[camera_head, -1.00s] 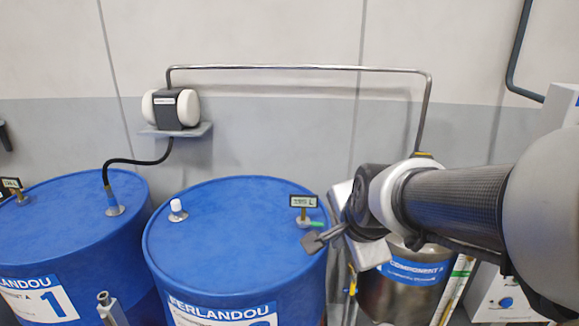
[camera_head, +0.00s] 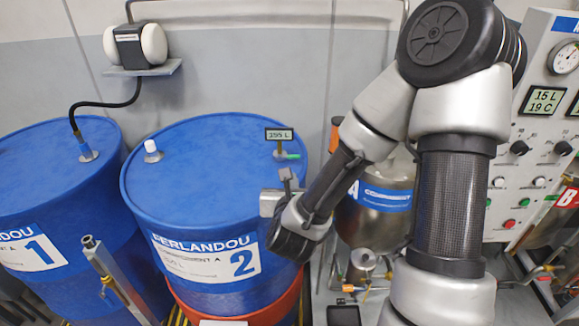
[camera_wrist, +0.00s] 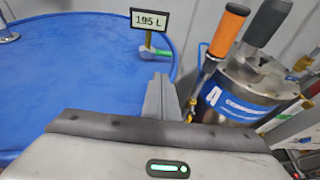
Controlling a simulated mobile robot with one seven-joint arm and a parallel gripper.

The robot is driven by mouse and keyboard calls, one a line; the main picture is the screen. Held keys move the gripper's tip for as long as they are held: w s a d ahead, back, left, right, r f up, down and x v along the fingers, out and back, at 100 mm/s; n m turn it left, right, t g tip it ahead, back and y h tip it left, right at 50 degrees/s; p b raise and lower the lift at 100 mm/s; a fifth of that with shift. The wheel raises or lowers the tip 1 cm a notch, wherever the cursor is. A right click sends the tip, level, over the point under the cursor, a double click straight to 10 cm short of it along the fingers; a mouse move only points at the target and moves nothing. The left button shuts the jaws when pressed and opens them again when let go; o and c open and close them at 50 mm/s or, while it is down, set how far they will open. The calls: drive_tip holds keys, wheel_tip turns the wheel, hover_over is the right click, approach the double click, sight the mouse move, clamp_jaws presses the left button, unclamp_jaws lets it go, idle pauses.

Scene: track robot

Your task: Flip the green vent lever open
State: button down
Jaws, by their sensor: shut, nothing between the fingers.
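The small green vent lever (camera_head: 293,156) sits on a metal fitting on top of the blue drum marked 2 (camera_head: 165,150), near its right rim under a small display. It also shows in the wrist view (camera_wrist: 163,52), just beyond my fingertips and pointing right. My gripper (camera_head: 287,176) is shut and empty, its fingers at the drum's front right rim, a little short of the lever. In the wrist view the shut fingers (camera_wrist: 159,90) point toward the fitting, with a visible gap. Nothing hides the lever.
The display (camera_head: 279,134) stands on a post right behind the lever. A steel tank (camera_head: 375,215) stands right of the drum, with an orange-handled tool (camera_wrist: 229,30) beside it. A control panel (camera_head: 528,150) is at far right. Drum 1 (camera_head: 50,160) is at left.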

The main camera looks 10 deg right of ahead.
sight(290, 156)
drive_tip(key=shift+w+f, duration=0.1)
drive_tip(key=b, duration=0.1)
drive_tip(key=w+f+b, duration=0.1)
drive_tip(key=b, duration=0.1)
drive_tip(key=shift+w+d, duration=0.25)
drive_tip(key=x, duration=0.8)
drive_tip(key=shift+r+b, duration=0.3)
drive_tip(key=shift+b, duration=0.1)
drive_tip(key=shift+w, duration=0.1)
drive_tip(key=shift+w, duration=0.1)
drive_tip(key=shift+r+n+h+b, duration=0.1)
drive_tip(key=shift+n+h+b, duration=0.2)
drive_tip(key=shift+b, duration=0.05)
